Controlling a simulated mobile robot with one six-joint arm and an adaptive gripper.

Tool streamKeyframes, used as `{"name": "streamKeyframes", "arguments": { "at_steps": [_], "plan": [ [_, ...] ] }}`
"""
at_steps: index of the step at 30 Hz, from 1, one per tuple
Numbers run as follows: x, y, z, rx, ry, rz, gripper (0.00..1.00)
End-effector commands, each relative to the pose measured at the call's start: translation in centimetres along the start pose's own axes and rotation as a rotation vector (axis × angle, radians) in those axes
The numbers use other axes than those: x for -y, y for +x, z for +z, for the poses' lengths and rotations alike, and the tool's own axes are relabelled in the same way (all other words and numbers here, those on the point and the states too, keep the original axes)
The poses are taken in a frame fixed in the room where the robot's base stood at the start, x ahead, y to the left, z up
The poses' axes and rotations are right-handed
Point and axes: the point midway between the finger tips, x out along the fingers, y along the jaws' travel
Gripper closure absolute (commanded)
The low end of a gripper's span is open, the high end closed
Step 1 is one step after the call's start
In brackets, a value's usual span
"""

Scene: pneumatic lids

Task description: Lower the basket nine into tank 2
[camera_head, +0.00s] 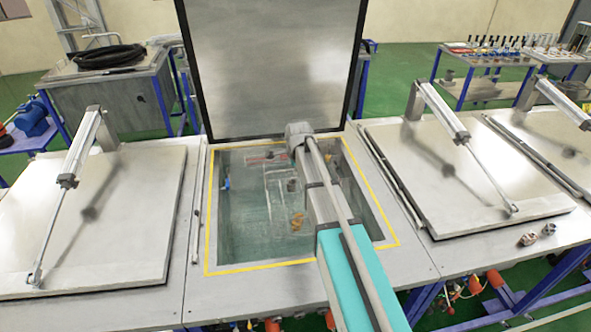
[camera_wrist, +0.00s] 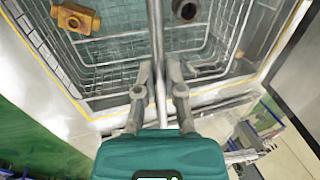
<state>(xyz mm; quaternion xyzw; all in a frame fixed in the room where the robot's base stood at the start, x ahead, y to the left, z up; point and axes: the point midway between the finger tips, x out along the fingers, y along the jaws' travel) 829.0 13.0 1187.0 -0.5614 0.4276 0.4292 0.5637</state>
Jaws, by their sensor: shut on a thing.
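A wire basket (camera_wrist: 215,40) hangs below my gripper (camera_wrist: 161,85) in the wrist view. My gripper is shut on the basket's upright metal bar. A brass fitting (camera_wrist: 76,18) and a dark round fitting (camera_wrist: 186,9) are in the basket. In the head view the basket (camera_head: 268,190) shows within the opening of the middle tank (camera_head: 228,245), partly behind my arm. I cannot tell how deep it sits. The tank's lid (camera_head: 270,70) stands raised at the back. My gripper is not clear in the head view. No basket or tank number is readable.
A yellow line (camera_head: 209,215) borders the open tank. Closed lids with cylinders lie at left (camera_head: 110,225) and right (camera_head: 470,170). Two small metal fittings (camera_head: 538,234) sit on the right worktop. A bench with a black hose (camera_head: 110,56) stands behind left.

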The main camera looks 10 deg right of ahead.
Motion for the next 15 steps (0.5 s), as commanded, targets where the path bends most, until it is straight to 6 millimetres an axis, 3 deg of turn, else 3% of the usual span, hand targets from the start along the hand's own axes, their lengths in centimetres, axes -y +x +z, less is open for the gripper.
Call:
{"name": "streamKeyframes", "arguments": {
  "at_steps": [15],
  "plan": [
    [-0.7,2.5,-0.1,0.0,0.001,-0.001,1.0]
  ]
}}
